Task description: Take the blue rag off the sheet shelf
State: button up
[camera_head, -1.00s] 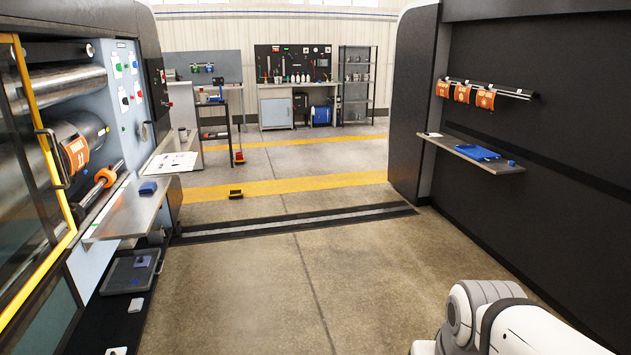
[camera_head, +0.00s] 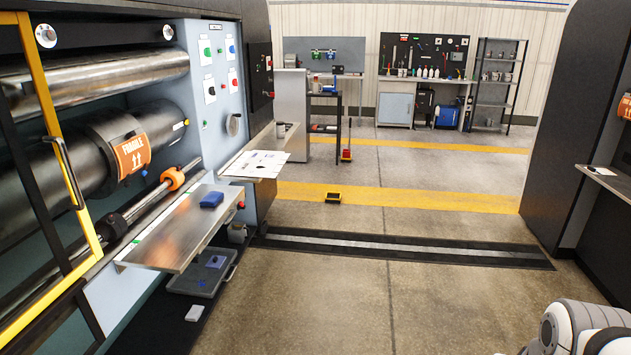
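A small dark-blue block-like thing (camera_head: 212,200), which looks like the blue rag, lies on a metal shelf (camera_head: 168,243) that juts out from the press on the left. It lies near the shelf's far end. A farther shelf behind it holds white printed sheets (camera_head: 256,163) whose front edge hangs over; I see no blue rag on them. Which of the two is the sheet shelf, I cannot tell. Only a white and grey part of my arm shows at the lower right. My gripper is out of view.
A grey tray (camera_head: 190,282) with small blue pieces sits below the metal shelf. A small white thing (camera_head: 195,313) lies in front of it. A yellow-framed guard (camera_head: 60,130) stands at the left. The concrete floor in the middle is clear, crossed by a dark floor channel (camera_head: 400,248).

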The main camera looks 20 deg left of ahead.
aim_at(213, 199)
jog(key=u, duration=0.35)
jog(key=i, duration=1.6)
jog(key=u, duration=1.25)
jog(key=i, duration=1.95)
jog(key=u, duration=0.65)
